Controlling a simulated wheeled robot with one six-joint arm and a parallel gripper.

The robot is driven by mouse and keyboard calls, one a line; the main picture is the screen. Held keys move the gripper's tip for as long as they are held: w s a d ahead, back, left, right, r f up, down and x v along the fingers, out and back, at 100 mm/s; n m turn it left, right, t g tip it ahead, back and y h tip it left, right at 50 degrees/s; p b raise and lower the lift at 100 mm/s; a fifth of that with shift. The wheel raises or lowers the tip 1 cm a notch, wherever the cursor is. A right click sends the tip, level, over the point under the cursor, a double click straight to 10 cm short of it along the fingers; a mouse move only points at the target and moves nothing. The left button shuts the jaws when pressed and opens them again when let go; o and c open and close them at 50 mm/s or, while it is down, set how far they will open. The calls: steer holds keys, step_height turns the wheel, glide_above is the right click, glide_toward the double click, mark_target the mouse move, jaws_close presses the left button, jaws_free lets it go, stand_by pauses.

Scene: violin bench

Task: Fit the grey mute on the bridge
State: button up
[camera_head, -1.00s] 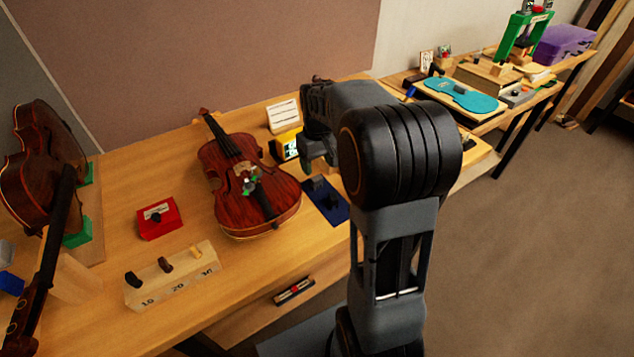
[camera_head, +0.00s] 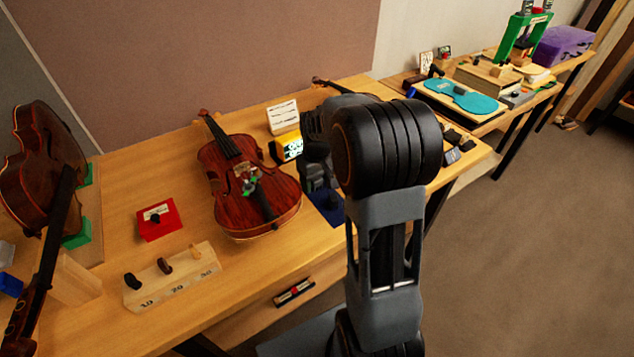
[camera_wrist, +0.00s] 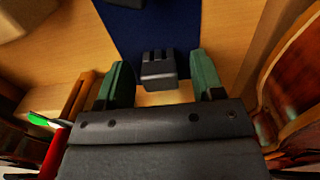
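The violin (camera_head: 236,205) lies on the bench left of my arm, with its pale bridge (camera_head: 246,173) in the middle of its top. The grey mute (camera_wrist: 158,70), a small block with slots, is on a dark blue mat (camera_wrist: 140,25) in the wrist view. My gripper (camera_wrist: 162,82) has green-padded fingers standing apart, one on each side of the mute, with gaps visible. In the head view my gripper is low over the blue mat (camera_head: 337,217), right of the violin, and mostly hides the mute there.
A red box (camera_head: 160,226) with a dark piece on top and a numbered wooden block (camera_head: 172,283) stand left of the violin. A yellow display device (camera_head: 290,146) and a white card (camera_head: 283,117) stand behind. Another violin (camera_head: 38,160) stands at far left.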

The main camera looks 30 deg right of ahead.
steer(key=c, duration=0.9)
